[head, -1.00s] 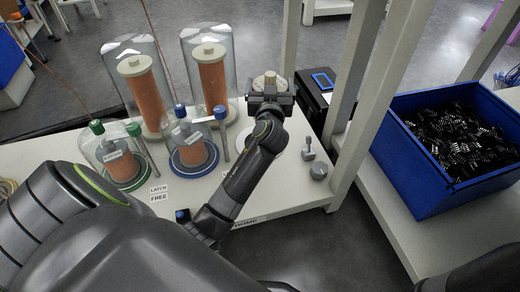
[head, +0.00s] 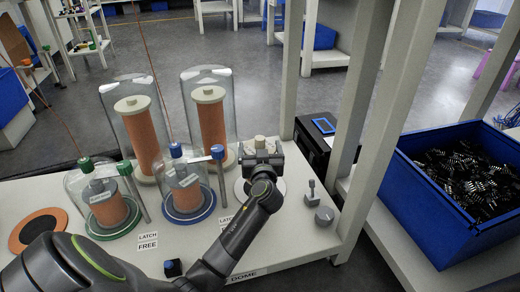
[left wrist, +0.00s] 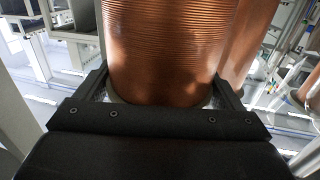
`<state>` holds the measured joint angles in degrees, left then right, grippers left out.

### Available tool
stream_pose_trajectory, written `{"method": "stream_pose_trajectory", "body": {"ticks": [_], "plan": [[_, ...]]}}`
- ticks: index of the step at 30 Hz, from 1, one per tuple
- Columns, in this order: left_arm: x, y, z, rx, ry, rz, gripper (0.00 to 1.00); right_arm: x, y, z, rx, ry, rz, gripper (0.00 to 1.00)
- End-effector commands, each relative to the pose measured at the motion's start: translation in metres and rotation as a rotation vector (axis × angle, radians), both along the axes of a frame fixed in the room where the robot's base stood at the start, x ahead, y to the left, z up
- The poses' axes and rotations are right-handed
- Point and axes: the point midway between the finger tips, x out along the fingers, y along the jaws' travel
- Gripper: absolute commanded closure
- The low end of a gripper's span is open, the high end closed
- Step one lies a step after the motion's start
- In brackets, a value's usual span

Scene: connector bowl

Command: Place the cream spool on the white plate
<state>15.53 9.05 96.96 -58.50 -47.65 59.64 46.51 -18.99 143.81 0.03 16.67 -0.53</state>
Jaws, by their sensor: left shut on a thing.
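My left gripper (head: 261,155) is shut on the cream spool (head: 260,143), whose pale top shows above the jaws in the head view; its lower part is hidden. The white plate (head: 243,191) lies on the bench just below the gripper and is partly covered by my arm. I cannot tell whether the spool touches the plate. In the left wrist view, a copper winding (left wrist: 170,50) fills the space between the gripper's fingers (left wrist: 160,95); I cannot tell whether it belongs to the held spool. My right gripper is out of view.
Two tall copper spools (head: 136,130) (head: 211,125) stand under clear domes to the left. Shorter domed spools with green (head: 108,208) and blue bases (head: 186,195) stand nearer. A blue bin (head: 440,215) stands farther right.

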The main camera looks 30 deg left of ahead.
Motion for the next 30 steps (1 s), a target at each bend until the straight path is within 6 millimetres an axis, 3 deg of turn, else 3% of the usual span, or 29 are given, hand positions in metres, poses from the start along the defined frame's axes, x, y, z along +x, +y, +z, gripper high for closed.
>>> {"method": "stream_pose_trajectory", "body": {"ticks": [8,18,28,29,30], "plan": [[0.001,-0.001,-0.013,0.006,-0.009,-0.002,0.82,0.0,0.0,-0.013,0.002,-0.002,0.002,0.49],[0.001,-0.001,-0.046,0.005,-0.01,-0.002,0.82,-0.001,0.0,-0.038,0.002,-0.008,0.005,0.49],[0.001,-0.001,-0.046,0.005,-0.01,-0.002,0.82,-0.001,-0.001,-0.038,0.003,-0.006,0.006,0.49],[0.0,0.0,-0.052,0.0,0.0,0.0,0.1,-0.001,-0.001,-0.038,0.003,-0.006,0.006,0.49],[0.0,0.0,-0.051,0.0,0.0,0.0,0.05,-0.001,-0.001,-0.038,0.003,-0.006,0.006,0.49]]}}
